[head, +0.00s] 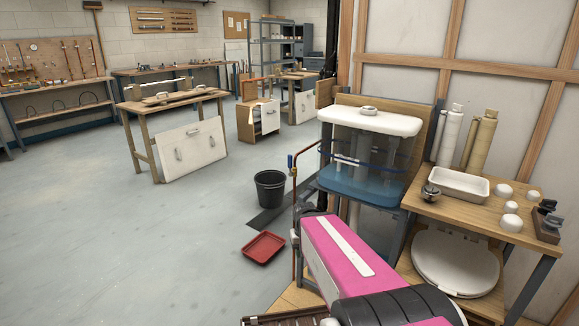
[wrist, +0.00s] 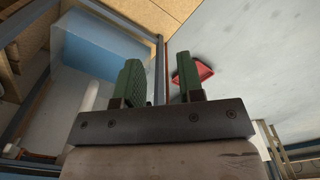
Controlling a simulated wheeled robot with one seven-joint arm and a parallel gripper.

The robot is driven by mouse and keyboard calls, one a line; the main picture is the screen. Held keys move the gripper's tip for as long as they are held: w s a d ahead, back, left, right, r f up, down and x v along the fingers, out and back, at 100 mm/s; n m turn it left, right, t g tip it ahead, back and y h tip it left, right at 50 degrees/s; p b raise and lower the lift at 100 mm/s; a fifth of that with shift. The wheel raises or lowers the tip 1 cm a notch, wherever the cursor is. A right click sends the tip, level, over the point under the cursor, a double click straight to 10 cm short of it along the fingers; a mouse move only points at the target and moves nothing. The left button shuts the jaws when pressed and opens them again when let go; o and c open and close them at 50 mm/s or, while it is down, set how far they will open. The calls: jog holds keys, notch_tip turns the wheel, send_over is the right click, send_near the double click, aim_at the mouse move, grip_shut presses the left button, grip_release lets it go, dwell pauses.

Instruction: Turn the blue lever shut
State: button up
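The blue lever (head: 290,161) is small and sits near the top of a thin copper pipe (head: 295,215), left of the water tank. It looks roughly upright, but it is too small to tell its exact angle. In the wrist view, the two green fingers of my gripper (wrist: 158,72) are apart with nothing held between them. The copper pipe (wrist: 160,68) shows behind the gap, and I cannot tell how far off it is. I cannot make out the lever in the wrist view. In the head view my pink arm reaches toward the pipe's lower part, below the lever.
A clear tank with blue water (head: 362,183) and a white lid stands right of the pipe. A wooden bench (head: 440,212) with a white tray is further right. A black bucket (head: 270,190) and a red tray (head: 263,248) are on the floor left of the pipe.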

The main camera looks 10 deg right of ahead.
jog(key=shift+o, duration=0.9)
jog(key=w+d+r+n+t+h, duration=0.1)
jog(key=w+d+r+n+h, duration=0.1)
jog(key=w+n+h, duration=0.2)
jog(key=shift+w+d+n, duration=0.15)
jog(key=shift+w+n, duration=0.65)
jog(key=shift+w, duration=0.4)
jog(key=n+t+h, duration=0.9)
jog(key=n+t, duration=0.3)
jog(key=n, duration=0.9)
send_near(289, 161)
jog(key=x, duration=1.2)
jog(key=shift+w+d, duration=0.2)
jog(key=shift+w, duration=0.05)
jog(key=shift+c, duration=0.3)
grip_shut()
